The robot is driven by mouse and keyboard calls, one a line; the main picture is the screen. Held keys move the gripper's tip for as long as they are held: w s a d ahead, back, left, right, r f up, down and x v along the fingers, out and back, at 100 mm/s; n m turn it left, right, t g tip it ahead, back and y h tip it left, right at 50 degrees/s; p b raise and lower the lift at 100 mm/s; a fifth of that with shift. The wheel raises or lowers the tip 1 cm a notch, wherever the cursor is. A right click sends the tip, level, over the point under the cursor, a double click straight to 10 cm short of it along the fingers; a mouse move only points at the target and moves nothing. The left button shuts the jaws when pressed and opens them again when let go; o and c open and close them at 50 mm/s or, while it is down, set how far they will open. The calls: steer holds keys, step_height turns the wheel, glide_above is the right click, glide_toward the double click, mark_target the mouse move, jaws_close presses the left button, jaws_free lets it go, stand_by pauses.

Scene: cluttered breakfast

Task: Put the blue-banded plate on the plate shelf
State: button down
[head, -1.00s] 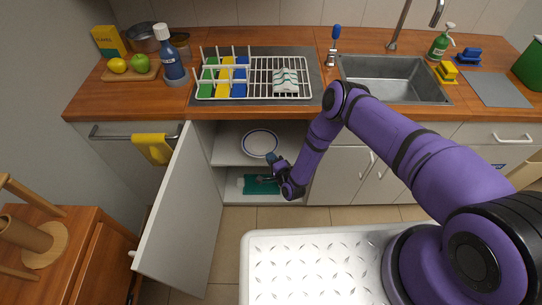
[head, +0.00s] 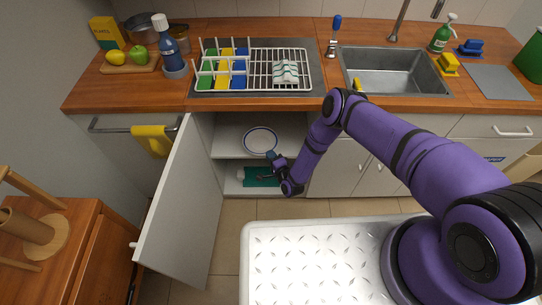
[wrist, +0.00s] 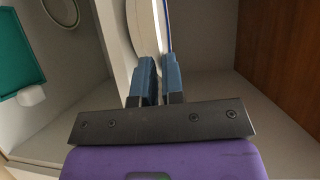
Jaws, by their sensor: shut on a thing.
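The blue-banded plate (head: 260,140) is white with a blue ring near its rim. In the head view it is inside the open lower cabinet, at the level of the cabinet's shelf (head: 228,150). My gripper (head: 272,157) is at the plate's near edge. In the wrist view the two blue fingers (wrist: 159,80) are shut on the plate's rim (wrist: 146,30), one on each side. Most of the plate is out of the wrist view. I cannot tell whether the plate touches the shelf.
The cabinet door (head: 180,210) stands open on the left. A teal item (head: 262,177) lies on the cabinet floor below the shelf; it also shows in the wrist view (wrist: 18,50).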

steer(key=shift+f, duration=0.4)
stand_by(0.8)
steer(key=c, duration=1.6)
jaws_free()
steer(key=shift+v, duration=2.05)
steer(key=shift+o, duration=0.4)
steer(key=o, duration=0.5)
